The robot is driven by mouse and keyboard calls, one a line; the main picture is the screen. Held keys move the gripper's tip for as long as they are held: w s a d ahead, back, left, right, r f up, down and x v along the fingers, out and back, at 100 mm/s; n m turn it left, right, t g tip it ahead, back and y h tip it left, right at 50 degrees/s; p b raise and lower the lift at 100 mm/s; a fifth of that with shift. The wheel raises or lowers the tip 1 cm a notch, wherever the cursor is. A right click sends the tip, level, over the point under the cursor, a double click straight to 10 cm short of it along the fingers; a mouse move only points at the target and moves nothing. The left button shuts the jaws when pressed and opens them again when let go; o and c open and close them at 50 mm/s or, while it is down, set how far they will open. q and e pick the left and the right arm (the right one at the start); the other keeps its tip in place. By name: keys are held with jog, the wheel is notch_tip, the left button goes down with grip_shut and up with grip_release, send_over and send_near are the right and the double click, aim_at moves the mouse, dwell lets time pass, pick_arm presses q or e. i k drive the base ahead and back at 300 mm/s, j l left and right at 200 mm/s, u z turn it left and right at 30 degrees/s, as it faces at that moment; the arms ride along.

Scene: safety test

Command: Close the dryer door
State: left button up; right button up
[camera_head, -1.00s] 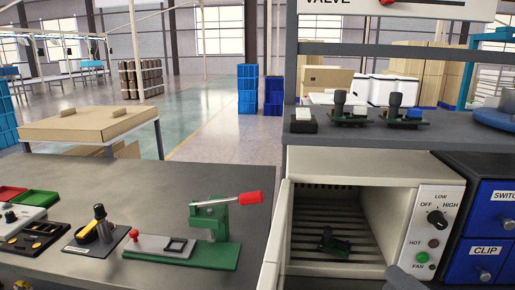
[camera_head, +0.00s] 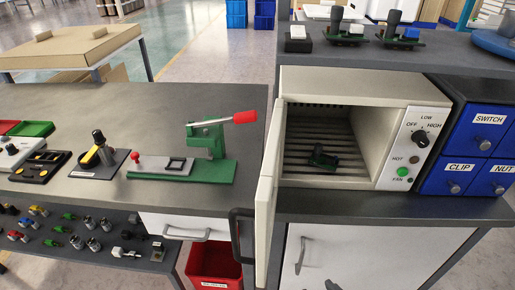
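The dryer (camera_head: 360,82) is a cream box on the bench at the right, with a dark slatted chamber. Its door (camera_head: 266,200) stands open at the left side of the opening, seen nearly edge-on and swung out toward me. A dark handle (camera_head: 239,236) is on the door's left face. A small green-based part (camera_head: 322,158) lies inside on the slats. No gripper can be made out in the head view. A small grey shape at the bottom edge is too cut off to identify.
A dryer control panel with a knob (camera_head: 420,138) and a green light (camera_head: 402,172) is right of the chamber. Blue drawers (camera_head: 484,131) stand farther right. A green lever press (camera_head: 208,140) sits on the left bench. A red bin (camera_head: 214,268) is below, left of the door.

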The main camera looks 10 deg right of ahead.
aim_at(266, 195)
jog(key=j+z, duration=0.45)
jog(key=k+j+z, duration=0.15)
jog(key=j+z, duration=0.15)
jog(key=z, duration=0.15)
jog(key=k+j+z, duration=0.1)
jog(key=k+j, duration=0.1)
jog(key=j, duration=0.1)
